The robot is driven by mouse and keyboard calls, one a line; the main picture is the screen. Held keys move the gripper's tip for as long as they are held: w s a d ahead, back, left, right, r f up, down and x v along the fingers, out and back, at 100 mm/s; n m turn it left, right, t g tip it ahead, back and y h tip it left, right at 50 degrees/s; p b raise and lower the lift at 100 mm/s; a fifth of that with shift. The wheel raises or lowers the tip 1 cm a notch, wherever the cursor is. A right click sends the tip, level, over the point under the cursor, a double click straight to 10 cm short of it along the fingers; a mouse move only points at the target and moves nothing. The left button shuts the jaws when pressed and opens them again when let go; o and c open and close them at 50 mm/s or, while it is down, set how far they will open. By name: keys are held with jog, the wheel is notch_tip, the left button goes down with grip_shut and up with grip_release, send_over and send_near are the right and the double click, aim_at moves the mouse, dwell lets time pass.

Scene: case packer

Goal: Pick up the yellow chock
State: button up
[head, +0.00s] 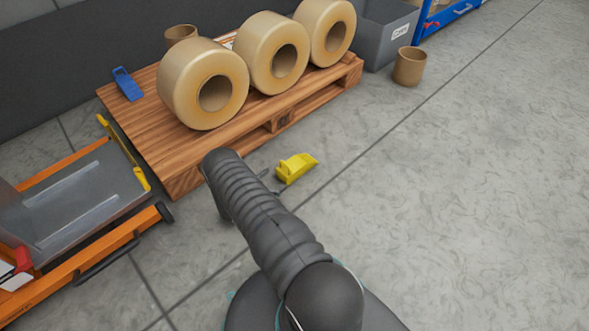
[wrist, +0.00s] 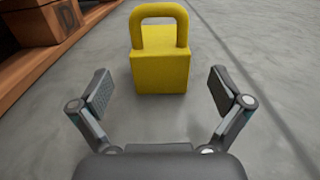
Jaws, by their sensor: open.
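The yellow chock (head: 296,167) lies on the grey floor in front of the wooden pallet in the head view. In the wrist view the yellow chock (wrist: 160,68) stands straight ahead, its block face and looped handle towards me. My gripper (wrist: 161,90) is open and empty, with one finger on each side of the view. The chock is centred beyond the fingertips, and no contact with it shows. In the head view my arm hides most of the gripper, which is just left of the chock.
A wooden pallet (head: 144,128) carries several large tape rolls (head: 189,82) and a blue chock-like piece (head: 128,84). An orange-framed cart (head: 60,164) stands at the left. A grey bin (head: 377,38) and a brown cardboard core (head: 409,67) are at the back. Floor to the right is clear.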

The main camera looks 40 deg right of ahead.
aim_at(281, 175)
jog(key=d, duration=0.6)
jog(key=shift+w, duration=0.2)
jog(key=c, duration=1.7)
